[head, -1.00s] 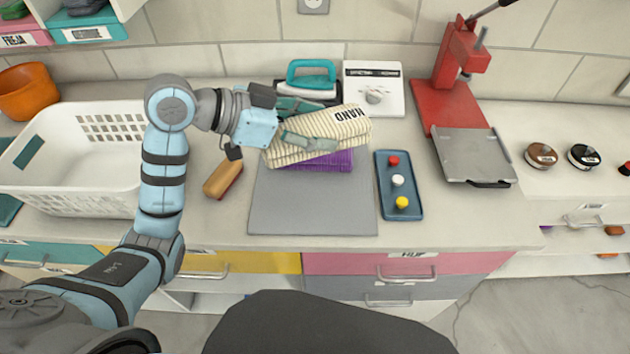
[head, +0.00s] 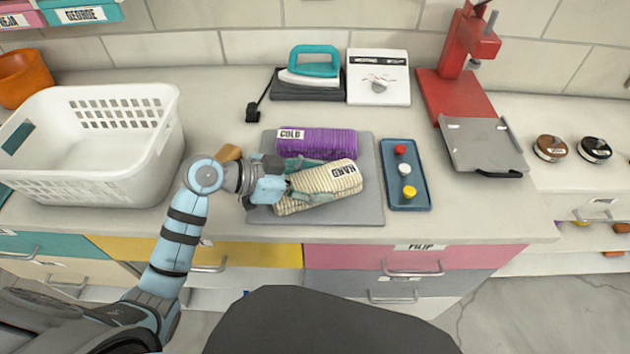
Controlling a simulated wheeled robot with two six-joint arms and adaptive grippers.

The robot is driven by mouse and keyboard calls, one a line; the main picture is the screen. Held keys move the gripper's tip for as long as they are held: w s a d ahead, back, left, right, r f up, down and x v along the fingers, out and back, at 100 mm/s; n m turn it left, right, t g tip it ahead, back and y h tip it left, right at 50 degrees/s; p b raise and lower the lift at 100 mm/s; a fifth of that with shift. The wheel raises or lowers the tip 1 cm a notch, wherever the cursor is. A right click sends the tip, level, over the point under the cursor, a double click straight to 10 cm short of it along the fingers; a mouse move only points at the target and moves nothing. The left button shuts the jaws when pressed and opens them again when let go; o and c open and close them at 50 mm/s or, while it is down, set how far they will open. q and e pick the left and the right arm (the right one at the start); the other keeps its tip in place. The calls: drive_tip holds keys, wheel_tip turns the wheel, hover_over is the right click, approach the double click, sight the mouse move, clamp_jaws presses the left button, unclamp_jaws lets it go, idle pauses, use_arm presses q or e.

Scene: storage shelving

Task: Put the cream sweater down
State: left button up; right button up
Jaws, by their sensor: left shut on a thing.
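The cream sweater (head: 340,178) is a ribbed, folded roll with a label reading HAND. It is over the front part of the grey mat (head: 362,212), tilted a little, and I cannot tell whether it touches the mat. My left gripper (head: 310,182) comes in from the left and is shut on the sweater, with fingers on its upper and front sides. A purple folded garment (head: 325,143) labelled COLD lies just behind it on the mat. My right gripper is not in view.
A white basket (head: 160,130) stands at the left. A brown-handled brush (head: 229,153) lies beside the mat, partly hidden by my arm. A teal iron (head: 312,68) and white timer box (head: 378,80) stand behind. A blue button tray (head: 405,175) and red press (head: 455,80) are at the right.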

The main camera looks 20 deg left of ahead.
use_arm(q)
drive_tip(key=o, duration=1.4)
drive_tip(key=shift+c, duration=0.2)
